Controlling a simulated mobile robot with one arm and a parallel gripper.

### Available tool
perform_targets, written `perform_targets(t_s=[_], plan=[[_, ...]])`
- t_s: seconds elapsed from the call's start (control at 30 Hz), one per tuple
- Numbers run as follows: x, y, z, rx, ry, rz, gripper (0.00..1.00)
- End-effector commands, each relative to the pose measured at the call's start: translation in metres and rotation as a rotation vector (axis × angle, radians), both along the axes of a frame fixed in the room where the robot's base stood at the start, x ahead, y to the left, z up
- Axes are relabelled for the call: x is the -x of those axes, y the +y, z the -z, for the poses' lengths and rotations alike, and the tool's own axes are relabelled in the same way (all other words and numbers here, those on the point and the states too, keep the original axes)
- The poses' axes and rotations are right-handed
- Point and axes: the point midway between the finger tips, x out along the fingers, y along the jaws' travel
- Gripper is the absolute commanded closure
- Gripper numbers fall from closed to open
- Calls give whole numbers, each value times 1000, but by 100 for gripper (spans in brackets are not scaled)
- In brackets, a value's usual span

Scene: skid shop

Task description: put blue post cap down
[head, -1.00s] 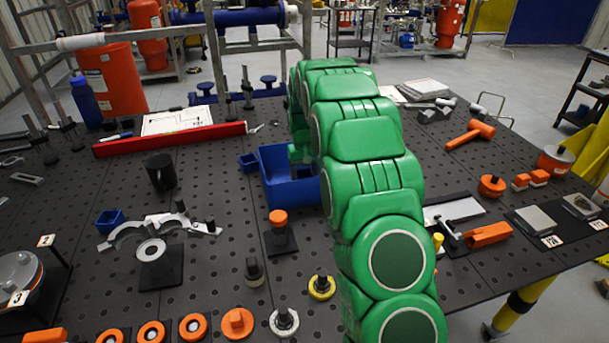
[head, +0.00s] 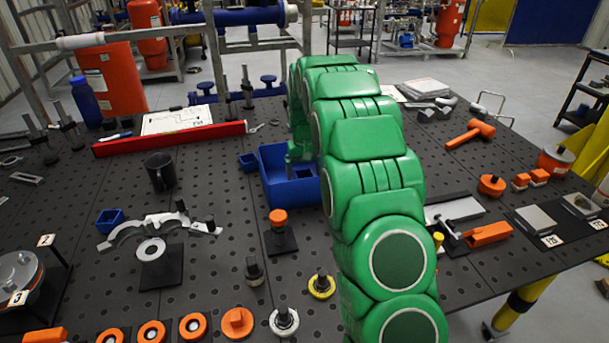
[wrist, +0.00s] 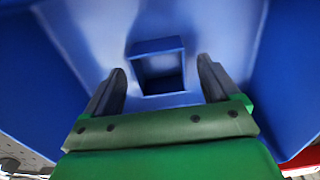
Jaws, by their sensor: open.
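A blue post cap (wrist: 160,72), a small square open box shape, lies on the floor of the blue bin (wrist: 285,75) in the wrist view. My gripper (wrist: 162,66) is inside the bin with its two fingers spread, one on each side of the cap. Gaps show between the cap and both fingers. In the head view the blue bin (head: 292,198) stands mid-table, and my green arm reaches over it and hides its right part. The fingers are hidden there by the arm and bin.
One small blue box (head: 248,162) sits left of the bin and another (head: 110,220) farther left. An orange mallet (head: 470,134) lies right of my arm.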

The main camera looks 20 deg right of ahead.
Motion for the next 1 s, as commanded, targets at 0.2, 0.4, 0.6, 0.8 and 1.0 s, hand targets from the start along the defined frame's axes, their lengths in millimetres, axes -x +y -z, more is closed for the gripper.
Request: perform_targets(t_s=[0.2, 0.4, 0.6, 0.8, 1.0], plan=[[0, 0, -38, 0, -2, 0, 11], [-1, 0, -75, 0, -4, 0, 11], [0, 0, -99, 0, 0, 0, 11], [0, 0, -110, 0, -2, 0, 11], [4, 1, -113, 0, 1, 0, 11]])
